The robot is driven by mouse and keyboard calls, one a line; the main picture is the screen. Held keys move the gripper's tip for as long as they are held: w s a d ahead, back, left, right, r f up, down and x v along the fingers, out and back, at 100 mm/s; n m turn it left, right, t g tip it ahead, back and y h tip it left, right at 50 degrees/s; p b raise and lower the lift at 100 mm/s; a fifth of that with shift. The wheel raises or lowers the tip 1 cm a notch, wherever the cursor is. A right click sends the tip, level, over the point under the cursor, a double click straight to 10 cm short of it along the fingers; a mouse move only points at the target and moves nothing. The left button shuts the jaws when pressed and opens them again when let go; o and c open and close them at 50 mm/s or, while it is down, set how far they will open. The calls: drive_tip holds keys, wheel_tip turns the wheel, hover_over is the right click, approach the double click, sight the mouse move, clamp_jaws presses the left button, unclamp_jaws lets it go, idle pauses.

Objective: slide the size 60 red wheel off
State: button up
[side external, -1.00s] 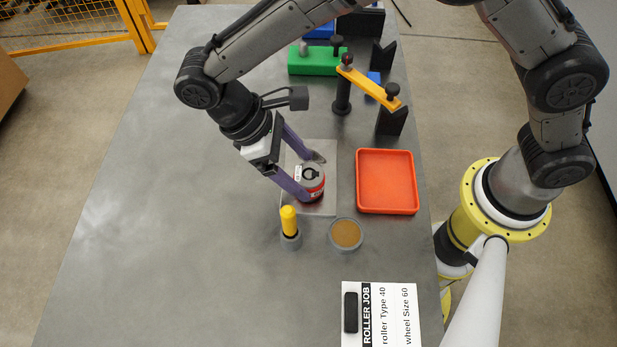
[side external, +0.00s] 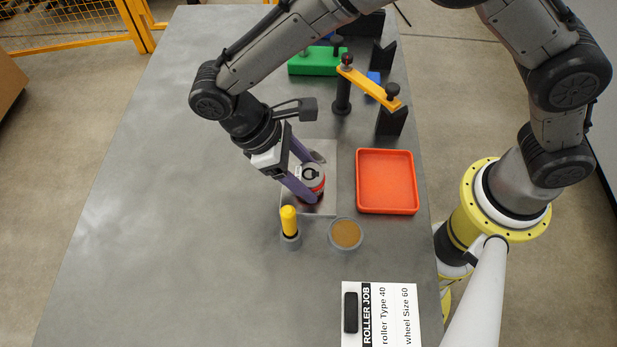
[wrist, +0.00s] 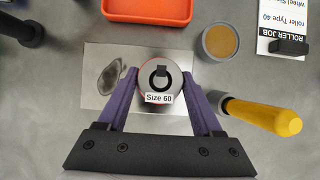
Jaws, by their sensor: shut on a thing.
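The size 60 red wheel (side external: 319,185) sits over the metal plate (side external: 326,160), with a grey top that has a dark C-shaped mark. In the wrist view the grey top (wrist: 160,77) shows a "Size 60" label, and only a thin red edge is visible. My gripper (side external: 312,180) has its purple fingers on either side of the wheel, shut on it. In the wrist view the fingertips (wrist: 160,80) flank the wheel left and right. What the wheel sits on underneath is hidden.
A red tray (side external: 387,210) lies right of the plate. A yellow-handled tool (side external: 289,219) and a round brown-filled dish (side external: 346,234) stand in front. A yellow bar on black posts (side external: 368,86) and a green block (side external: 315,62) stand behind. The table's left side is clear.

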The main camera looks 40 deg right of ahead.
drive_tip(key=shift+c, duration=0.5)
drive_tip(key=shift+r, duration=0.15)
drive_tip(key=shift+r, duration=3.95)
